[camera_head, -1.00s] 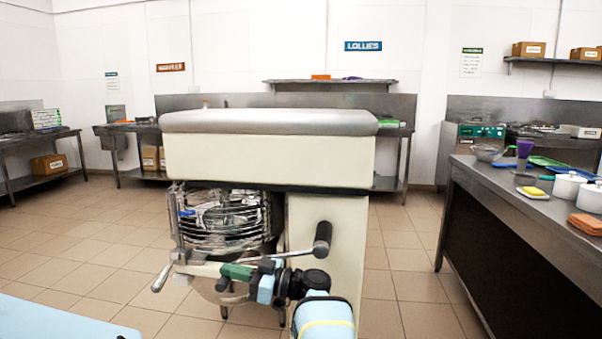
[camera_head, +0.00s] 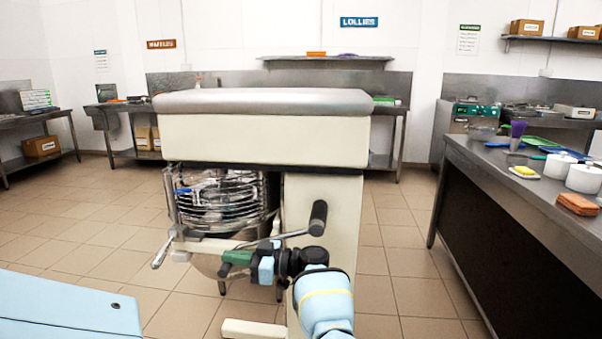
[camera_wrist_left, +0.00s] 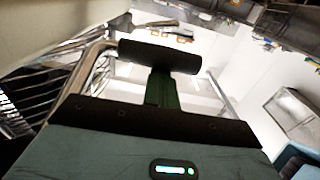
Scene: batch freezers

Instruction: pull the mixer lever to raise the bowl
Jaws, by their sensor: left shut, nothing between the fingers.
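The mixer (camera_head: 262,140) stands in the centre with a cream body and grey top. Its lever, a silver rod with a black grip (camera_head: 318,218), sticks out at the front. The bowl (camera_head: 208,264) is under the wire guard (camera_head: 222,205), largely hidden by the guard and my arm. My right gripper is not in view.
A second silver handle (camera_head: 162,252) angles down at the mixer's left. A steel counter (camera_head: 500,185) with tubs runs along the right. The mixer's foot (camera_head: 252,328) reaches forward on the floor. Tiled floor (camera_head: 90,225) is open to the left.

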